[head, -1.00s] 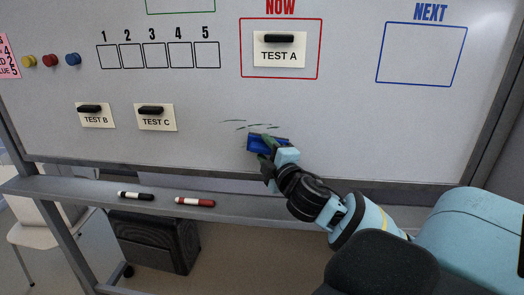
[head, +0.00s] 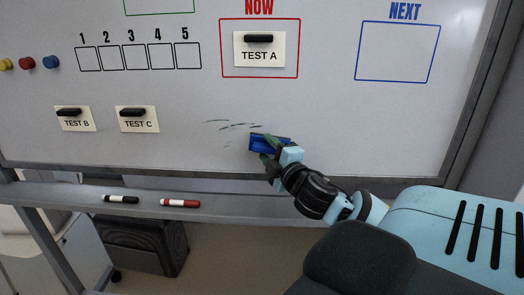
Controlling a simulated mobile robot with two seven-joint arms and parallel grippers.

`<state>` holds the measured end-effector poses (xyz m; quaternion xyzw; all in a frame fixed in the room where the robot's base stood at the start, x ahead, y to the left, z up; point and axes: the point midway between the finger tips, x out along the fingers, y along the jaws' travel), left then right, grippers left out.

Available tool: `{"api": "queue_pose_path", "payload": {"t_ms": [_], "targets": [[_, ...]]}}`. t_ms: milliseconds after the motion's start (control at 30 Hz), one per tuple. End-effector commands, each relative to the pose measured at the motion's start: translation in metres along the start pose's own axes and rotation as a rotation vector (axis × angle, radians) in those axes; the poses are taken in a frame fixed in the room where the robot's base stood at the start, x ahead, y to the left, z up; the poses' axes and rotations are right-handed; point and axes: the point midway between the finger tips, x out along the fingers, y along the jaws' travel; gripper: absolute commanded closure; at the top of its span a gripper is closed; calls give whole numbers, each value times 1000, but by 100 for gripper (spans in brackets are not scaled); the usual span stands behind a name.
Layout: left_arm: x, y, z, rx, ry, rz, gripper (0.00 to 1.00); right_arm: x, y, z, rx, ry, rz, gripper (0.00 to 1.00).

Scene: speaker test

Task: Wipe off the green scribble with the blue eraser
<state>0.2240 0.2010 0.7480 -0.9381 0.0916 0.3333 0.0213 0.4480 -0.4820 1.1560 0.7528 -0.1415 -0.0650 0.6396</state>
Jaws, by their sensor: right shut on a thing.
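The green scribble (head: 238,125) shows as a few thin, broken dark green streaks on the whiteboard below the TEST A card. The blue eraser (head: 264,142) is at the board's surface, just right of and below the streaks. My right gripper (head: 270,158) is shut on the eraser from below right, and its fingers hide part of it. I cannot tell whether the eraser's face presses on the board. My left gripper is not in view.
Cards TEST A (head: 259,57), TEST B (head: 75,123) and TEST C (head: 138,124) hang under black magnets. A black marker (head: 121,199) and a red marker (head: 180,203) lie on the tray ledge (head: 60,195). The board right of the eraser is clear.

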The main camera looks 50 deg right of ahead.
Motion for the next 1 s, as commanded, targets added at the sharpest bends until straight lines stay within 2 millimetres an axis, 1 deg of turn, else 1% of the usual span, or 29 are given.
{"api": "queue_pose_path", "payload": {"t_ms": [267,600,800,1000], "targets": [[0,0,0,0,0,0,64,-1,2,2,0,-2,1,73],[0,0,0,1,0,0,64,-1,19,-3,0,0,2,73],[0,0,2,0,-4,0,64,1,18,-5,1,1,1,73],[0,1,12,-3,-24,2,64,10,14,-16,0,1,-1,73]]}}
